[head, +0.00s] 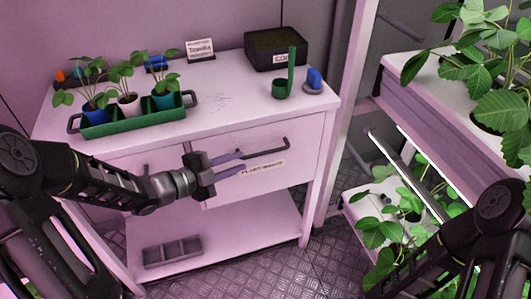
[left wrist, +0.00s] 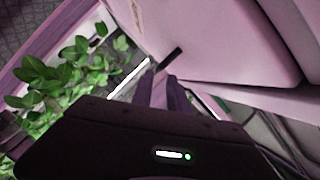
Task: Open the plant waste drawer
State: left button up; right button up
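The plant waste drawer (head: 225,192) is the right-hand drawer of the pink-white cabinet, marked with a "PLANT WASTE" label (head: 262,169). Its dark bar handle (head: 286,144) runs along the upper front. My left gripper (head: 243,159) is at the left part of this handle, its two purple fingers close together around the bar. In the left wrist view a short dark piece of the handle (left wrist: 172,57) shows at the fingertips. I cannot tell whether the drawer front stands slightly out. My right arm is at the lower right; its gripper is not visible.
On the cabinet top (head: 225,105) stand a green planter (head: 130,124) with potted seedlings, a black box (head: 276,48) and a green holder (head: 281,88). A grey tray (head: 172,251) lies on the lower shelf. Plant racks (head: 440,115) are close on the right. The floor before the drawer is clear.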

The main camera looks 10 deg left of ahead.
aim_at(253, 156)
pick_arm(q)
jog(key=shift+s+a, duration=0.1)
jog(key=shift+x, duration=3.95)
grip_shut()
